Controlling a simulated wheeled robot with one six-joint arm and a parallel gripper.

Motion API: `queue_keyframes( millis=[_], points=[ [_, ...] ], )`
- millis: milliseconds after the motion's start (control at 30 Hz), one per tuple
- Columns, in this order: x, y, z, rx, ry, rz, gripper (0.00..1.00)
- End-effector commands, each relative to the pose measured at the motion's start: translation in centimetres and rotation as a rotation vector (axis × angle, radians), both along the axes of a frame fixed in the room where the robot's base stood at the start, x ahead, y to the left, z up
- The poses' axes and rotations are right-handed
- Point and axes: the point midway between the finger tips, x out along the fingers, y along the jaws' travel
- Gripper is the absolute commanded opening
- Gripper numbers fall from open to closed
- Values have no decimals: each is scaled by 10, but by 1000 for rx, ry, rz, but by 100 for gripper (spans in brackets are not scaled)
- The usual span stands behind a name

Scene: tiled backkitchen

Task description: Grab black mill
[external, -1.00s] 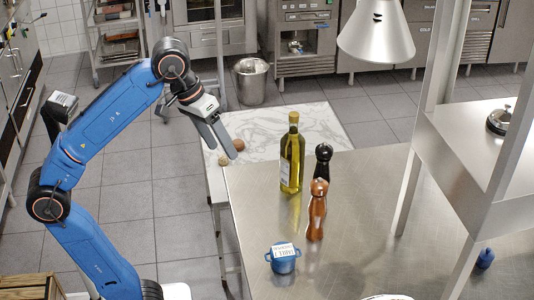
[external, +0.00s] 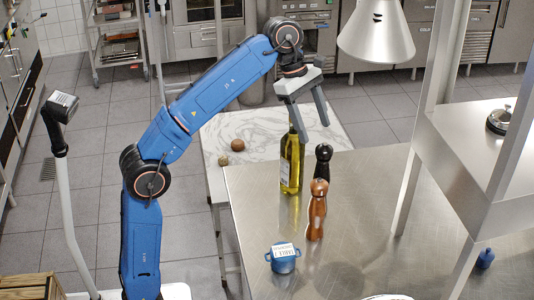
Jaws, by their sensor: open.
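The black mill (external: 323,163) stands upright on the steel table, partly hidden behind the brown mill in front of it. My gripper (external: 314,133) is open and empty, pointing down with its two fingers apart. In the picture its fingers are just above and to the left of the black mill's top. One finger overlaps the neck of the oil bottle (external: 290,167); I cannot tell whether they touch.
A brown wooden mill (external: 316,212) stands right in front of the black mill. A blue pot (external: 283,258) with a label is nearer the front. Two round items (external: 237,145) lie on the marble top. A lamp (external: 376,32) hangs above, and a steel shelf (external: 475,140) is at right. The table's right middle is clear.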

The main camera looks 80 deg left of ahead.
Motion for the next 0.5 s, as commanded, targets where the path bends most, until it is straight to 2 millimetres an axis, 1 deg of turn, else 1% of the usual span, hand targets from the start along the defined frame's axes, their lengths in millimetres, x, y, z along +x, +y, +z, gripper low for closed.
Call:
queue_keyframes(
  millis=[33,100,300,400,500],
  points=[
    [6,3,-2,-13,10,31,60],
    [12,5,-4,-31,22,69,60],
    [26,11,-8,-69,51,158,60],
    [31,13,-11,-84,62,192,60],
    [30,12,-18,-83,61,187,60]
  ],
)
